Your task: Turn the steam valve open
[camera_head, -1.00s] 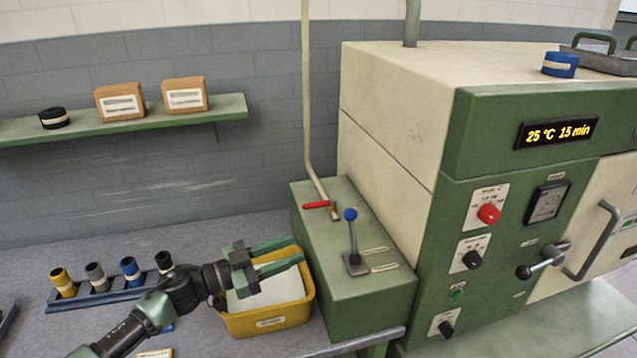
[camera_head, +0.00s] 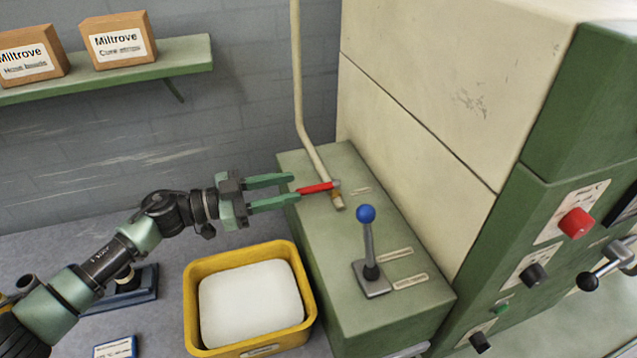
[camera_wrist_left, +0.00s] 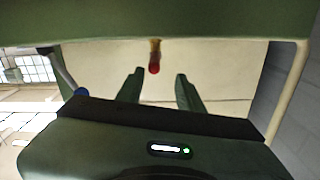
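The steam valve has a red handle (camera_head: 315,188) at the foot of a cream pipe (camera_head: 300,90), on top of the green box (camera_head: 420,290). The handle points left in the head view, across the line of the pipe. My left gripper (camera_head: 293,188) is open, its two green fingertips at the handle's left end. In the left wrist view the red handle end (camera_wrist_left: 154,68) lies between and just beyond the open fingers (camera_wrist_left: 158,85). I cannot tell whether a finger touches it. My right gripper is not in view.
A blue-knobbed lever (camera_head: 368,245) stands on the green box, right of the valve. A yellow bin (camera_head: 190,300) with white material is below my left gripper. The cream and green machine (camera_head: 430,90) rises at right. A shelf (camera_head: 190,58) with boxes is at the back left.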

